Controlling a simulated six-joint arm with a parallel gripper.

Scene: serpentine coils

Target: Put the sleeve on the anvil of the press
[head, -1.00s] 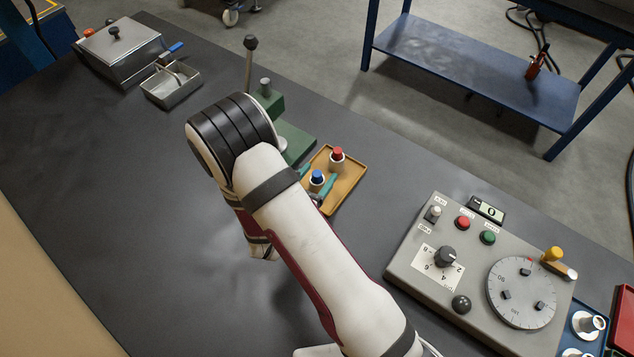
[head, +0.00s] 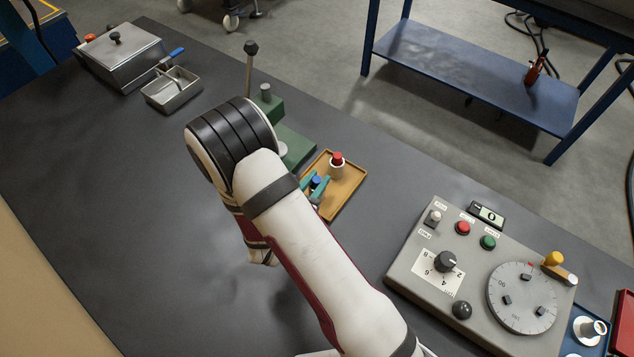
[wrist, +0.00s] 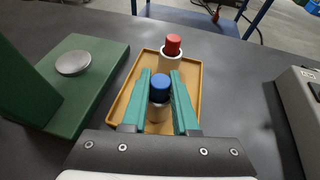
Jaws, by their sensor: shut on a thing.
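A pale sleeve with a blue top (wrist: 160,88) is in the tan tray (wrist: 192,120); in the head view, only its blue top (head: 316,181) shows clearly. My gripper (wrist: 160,78) has its two teal fingers shut on it, one on each side. The sleeve looks upright, and I cannot tell whether it touches the tray floor. A second pale sleeve with a red top (wrist: 172,48) stands at the tray's far end. The green press (head: 294,148) is left of the tray, with a round silver anvil (wrist: 73,63) on its base. The anvil is bare.
The press's lever (head: 249,65) rises behind my arm. A grey control box (head: 470,270) with a dial stands right of the tray. A lidded metal box (head: 120,55) and small metal bin (head: 172,92) are far left. The dark bench at left is clear.

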